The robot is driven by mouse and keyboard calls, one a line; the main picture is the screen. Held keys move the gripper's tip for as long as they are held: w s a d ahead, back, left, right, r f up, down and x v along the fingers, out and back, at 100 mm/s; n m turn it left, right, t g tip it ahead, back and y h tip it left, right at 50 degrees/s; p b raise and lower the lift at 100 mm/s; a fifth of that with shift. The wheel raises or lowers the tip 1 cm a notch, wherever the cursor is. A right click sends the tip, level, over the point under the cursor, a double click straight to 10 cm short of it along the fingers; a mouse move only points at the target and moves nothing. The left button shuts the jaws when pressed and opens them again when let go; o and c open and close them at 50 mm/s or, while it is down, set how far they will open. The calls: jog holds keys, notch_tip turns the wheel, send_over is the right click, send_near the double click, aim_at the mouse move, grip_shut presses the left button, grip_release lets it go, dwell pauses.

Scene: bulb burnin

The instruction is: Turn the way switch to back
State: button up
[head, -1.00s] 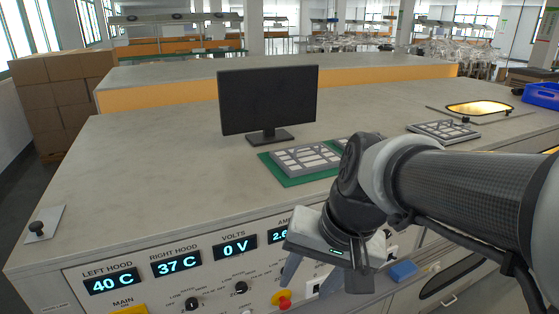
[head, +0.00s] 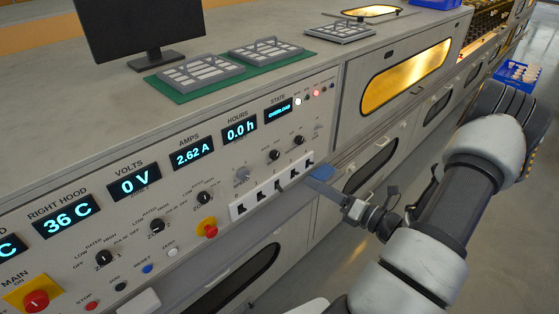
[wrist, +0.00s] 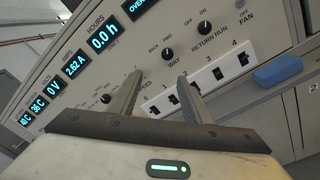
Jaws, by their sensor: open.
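The way switch is a small black knob (head: 273,155) on the sloped control panel, right of the grey speed knob (head: 242,174). In the wrist view the way switch (wrist: 168,53) sits below its BACK and FWD labels. I cannot make out which label its pointer is at. My gripper (wrist: 160,77) is open and empty, with its two fingers pointing at the panel. In the wrist view the way switch appears just beyond the gap between the fingertips.
A white strip of numbered rocker switches (wrist: 212,75) lies below the knobs, close to the fingers. The return run knob (wrist: 204,28) is right of the way switch. A blue block (wrist: 278,70) rests on the ledge. A red stop button (head: 208,227) is at left.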

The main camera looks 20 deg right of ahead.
jog(key=d+m, duration=0.1)
send_near(276, 157)
jog(key=shift+t+h, duration=0.3)
jog(key=shift+h, duration=0.1)
jog(key=x, duration=0.8)
jog(key=shift+a+f, duration=0.15)
jog(key=shift+a, duration=0.05)
